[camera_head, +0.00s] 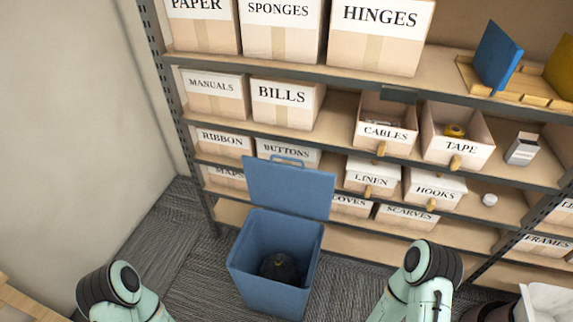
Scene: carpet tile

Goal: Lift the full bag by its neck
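A black bag (279,268) sits low inside a blue bin (273,299), which stands on the carpet in front of the shelving. The bag's gathered top faces up, with a small yellowish spot at its middle. The bin's walls hide the bag's sides and bottom. The bin's blue lid (289,189) stands open, tilted back toward the shelves. Parts of my two arms show at the lower left and lower right, on either side of the bin. Neither gripper is in view, and nothing of mine touches the bag or bin.
Shelving with labelled boxes, such as BILLS (286,103) and LINEN (372,177), stands right behind the bin. A wall (75,110) closes off the left. Grey carpet (180,246) is clear left of the bin. A white container (545,301) stands at the lower right.

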